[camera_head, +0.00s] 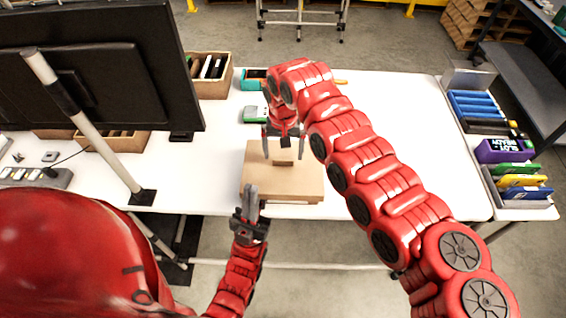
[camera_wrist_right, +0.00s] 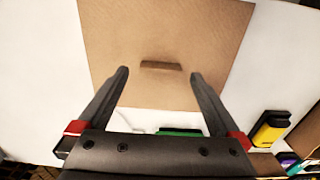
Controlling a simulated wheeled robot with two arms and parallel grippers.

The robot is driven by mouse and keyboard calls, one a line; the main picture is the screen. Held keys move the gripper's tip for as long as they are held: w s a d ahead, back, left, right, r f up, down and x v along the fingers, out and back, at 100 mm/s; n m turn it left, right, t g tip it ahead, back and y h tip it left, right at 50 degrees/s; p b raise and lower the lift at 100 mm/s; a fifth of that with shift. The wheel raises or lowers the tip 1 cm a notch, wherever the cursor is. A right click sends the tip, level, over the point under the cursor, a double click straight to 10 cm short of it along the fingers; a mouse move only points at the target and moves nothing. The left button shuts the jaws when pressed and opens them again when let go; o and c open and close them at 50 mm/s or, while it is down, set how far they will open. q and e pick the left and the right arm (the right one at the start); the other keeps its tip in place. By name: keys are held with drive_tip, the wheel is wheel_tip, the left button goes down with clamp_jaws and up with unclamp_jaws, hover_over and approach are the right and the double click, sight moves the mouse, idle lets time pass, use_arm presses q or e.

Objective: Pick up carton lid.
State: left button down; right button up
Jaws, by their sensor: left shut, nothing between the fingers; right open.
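The carton (camera_head: 255,190) is a flat brown cardboard box on the white table, near its front edge. Its lid (camera_head: 296,178) has a small raised block handle (camera_head: 283,156) on top. My right gripper (camera_head: 281,156) is above the lid, pointing down, with its fingers apart and nothing between them. In the right wrist view the lid (camera_wrist_right: 165,35) fills the upper middle, and the handle (camera_wrist_right: 161,65) lies just beyond and between the two open fingertips (camera_wrist_right: 158,75). My left gripper (camera_head: 251,190) is shut and empty at the carton's front left corner; I cannot tell whether it touches.
A black monitor (camera_head: 90,70) stands at the left. A cardboard bin (camera_head: 213,75) with dark items is at the back. A tray of blue items (camera_head: 477,105) and a purple box (camera_head: 500,150) are at the right. The table right of my right arm (camera_head: 420,120) is clear.

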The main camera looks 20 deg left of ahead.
sight(283, 166)
wheel_tip(283, 166, down, 3)
drive_tip(key=shift+r+p, duration=0.15)
drive_tip(key=shift+p, duration=0.15)
drive_tip(key=c, duration=1.3)
drive_tip(key=shift+r, duration=0.1)
